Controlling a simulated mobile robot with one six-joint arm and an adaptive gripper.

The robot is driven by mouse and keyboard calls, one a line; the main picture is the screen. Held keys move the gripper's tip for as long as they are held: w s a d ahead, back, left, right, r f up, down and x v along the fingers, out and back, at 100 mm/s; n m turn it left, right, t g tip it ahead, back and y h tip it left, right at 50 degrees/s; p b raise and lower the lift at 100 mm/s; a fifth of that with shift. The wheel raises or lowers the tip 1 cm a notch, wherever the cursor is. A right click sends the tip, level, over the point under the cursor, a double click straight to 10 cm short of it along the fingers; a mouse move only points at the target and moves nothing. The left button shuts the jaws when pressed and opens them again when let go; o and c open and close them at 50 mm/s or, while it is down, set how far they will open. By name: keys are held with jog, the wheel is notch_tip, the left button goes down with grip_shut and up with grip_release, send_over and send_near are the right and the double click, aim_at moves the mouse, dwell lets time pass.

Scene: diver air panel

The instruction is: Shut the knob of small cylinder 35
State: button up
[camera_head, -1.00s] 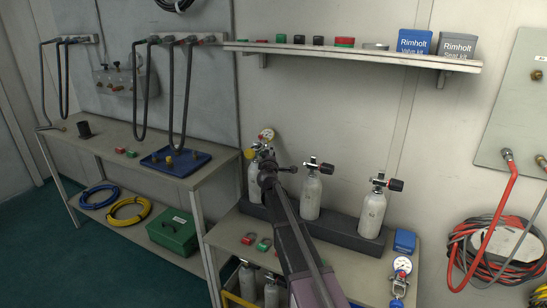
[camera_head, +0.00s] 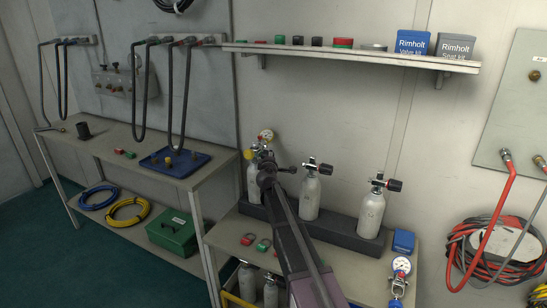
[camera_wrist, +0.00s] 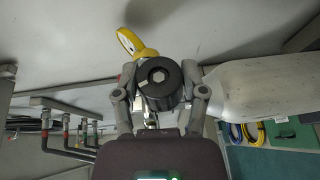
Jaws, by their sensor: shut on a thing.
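Three small white cylinders stand in a dark rack (camera_head: 340,238) on the low bench. The left cylinder (camera_head: 252,182) is partly behind my gripper (camera_head: 267,165); it also shows lying sideways in the wrist view (camera_wrist: 262,84). The middle cylinder (camera_head: 310,197) and the right cylinder (camera_head: 371,215) each carry a valve with a black knob. In the wrist view my gripper (camera_wrist: 160,92) is shut on a round black knob (camera_wrist: 160,82), with one finger on each side. The knob faces the camera. I cannot read any cylinder number.
A yellow-rimmed gauge (camera_wrist: 130,42) sits close by the held knob. A shelf (camera_head: 350,55) with caps and two boxes runs above the cylinders. Red and green fittings (camera_head: 262,244) and a blue box (camera_head: 403,241) lie on the bench. A hose coil (camera_head: 495,250) hangs at right.

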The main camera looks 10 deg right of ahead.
jog(key=shift+a+r+m+g+y+p, duration=0.1)
jog(key=shift+m+g+y+p, duration=0.3)
jog(key=shift+g+p, duration=1.05)
jog(key=shift+a+r+m+g+y+p, duration=0.1)
jog(key=shift+m+g+y+p, duration=0.4)
jog(key=shift+p, duration=1.6)
jog(key=shift+g+p, duration=0.55)
jog(key=shift+p, duration=0.1)
jog(key=g+p, duration=0.1)
jog(key=p, duration=0.1)
jog(key=g+y+p, duration=0.1)
jog(key=g+p, duration=0.1)
jog(key=shift+w+d+r+m+y, duration=0.1)
jog(key=shift+m+y, duration=0.2)
jog(key=shift+m, duration=0.1)
jog(key=shift+g+y+p, duration=0.5)
jog(key=shift+g+p, duration=0.2)
jog(key=shift+m+g+y+p, duration=0.5)
jog(key=shift+g+y+p, duration=0.2)
jog(key=shift+g, duration=0.4)
jog(key=g+y, duration=0.2)
jog(key=shift+f+m+g, duration=0.3)
jog(key=shift+m+g, duration=0.1)
jog(key=shift+f+m+g+y, duration=0.1)
jog(key=shift+m+g+y, duration=0.2)
jog(key=shift+g+y, duration=0.75)
jog(key=shift+g+y+b, duration=0.25)
jog(key=shift+g+b, duration=0.35)
jog(key=shift+g, duration=0.15)
